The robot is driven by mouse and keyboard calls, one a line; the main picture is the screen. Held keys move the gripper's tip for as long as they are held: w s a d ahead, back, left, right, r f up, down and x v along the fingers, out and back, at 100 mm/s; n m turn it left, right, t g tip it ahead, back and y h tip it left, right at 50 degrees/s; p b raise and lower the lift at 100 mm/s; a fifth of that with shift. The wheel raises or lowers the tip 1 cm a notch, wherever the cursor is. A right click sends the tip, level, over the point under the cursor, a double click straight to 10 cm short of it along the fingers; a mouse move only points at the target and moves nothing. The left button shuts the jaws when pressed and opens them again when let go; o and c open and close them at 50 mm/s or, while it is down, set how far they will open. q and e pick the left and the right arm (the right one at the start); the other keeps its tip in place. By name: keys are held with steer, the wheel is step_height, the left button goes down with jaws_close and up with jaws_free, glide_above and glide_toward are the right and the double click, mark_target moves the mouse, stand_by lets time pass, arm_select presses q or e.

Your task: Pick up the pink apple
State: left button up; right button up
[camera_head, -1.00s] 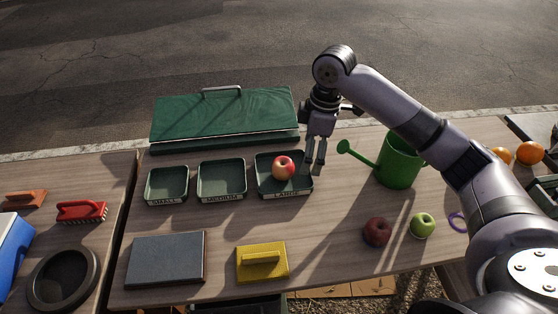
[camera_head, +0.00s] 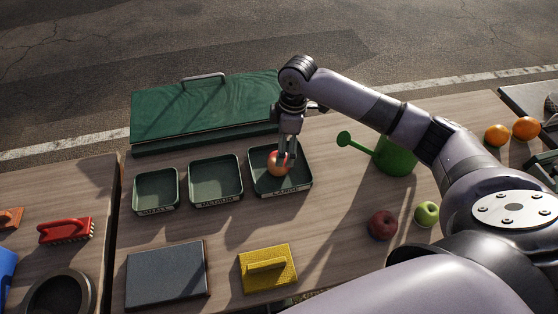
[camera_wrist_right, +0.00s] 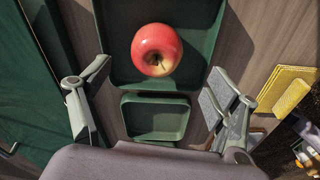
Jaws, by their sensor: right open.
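The pink apple (camera_head: 277,163) lies in the green tray labelled LARGE (camera_head: 301,182). It is reddish pink with a yellowish patch. My right gripper (camera_head: 286,158) is over that tray at the apple, and its fingers hide part of the apple in the head view. In the right wrist view the apple (camera_wrist_right: 156,50) is ahead of the open fingers (camera_wrist_right: 155,100), with no finger touching it. My left gripper does not show.
The MEDIUM tray (camera_head: 215,204) and SMALL tray (camera_head: 155,209) stand to the left. A dark red apple (camera_head: 383,225), a green apple (camera_head: 426,214) and a green watering can (camera_head: 393,160) are to the right.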

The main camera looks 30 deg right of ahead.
steer(key=f, duration=0.3)
steer(key=shift+w+a, duration=0.15)
steer(key=shift+w, duration=0.05)
steer(key=shift+f, duration=0.15)
steer(key=f, duration=0.2)
steer(key=f+p, duration=0.1)
steer(key=f, duration=0.1)
steer(key=shift+w+a+f+p, duration=0.2)
steer(key=shift+p, duration=0.1)
steer(key=shift+f, duration=0.15)
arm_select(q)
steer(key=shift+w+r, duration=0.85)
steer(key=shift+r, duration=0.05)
arm_select(e)
steer(key=shift+c, duration=0.4)
steer(key=c, duration=1.3)
